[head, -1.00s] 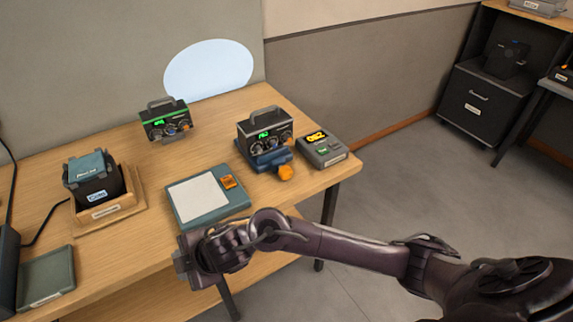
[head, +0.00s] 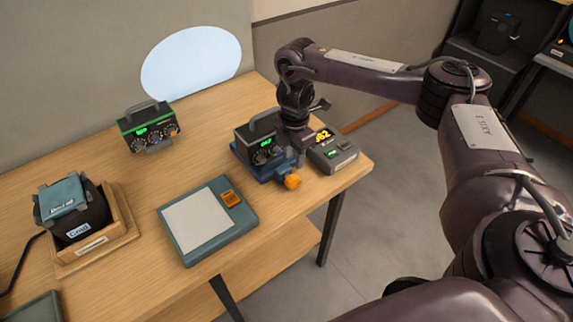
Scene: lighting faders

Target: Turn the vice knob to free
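The blue vice (head: 270,172) stands on the table near its right end, with its round orange knob (head: 292,182) sticking out at the front. A dark fader box (head: 256,152) with a handle and a lit green display sits in the vice. My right gripper (head: 297,145) points down at the right side of this box, behind and above the orange knob. The gripper hides part of the box and the back of the vice. Its fingertips are too small and covered to tell whether they are open or touching anything. My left gripper is not in view.
A grey device with a yellow display (head: 333,153) stands close to the right of the gripper. A teal pad (head: 207,220) lies in front left. A second green-topped box (head: 150,128) stands farther back. A wooden cradle (head: 95,243) holds a dark unit at left.

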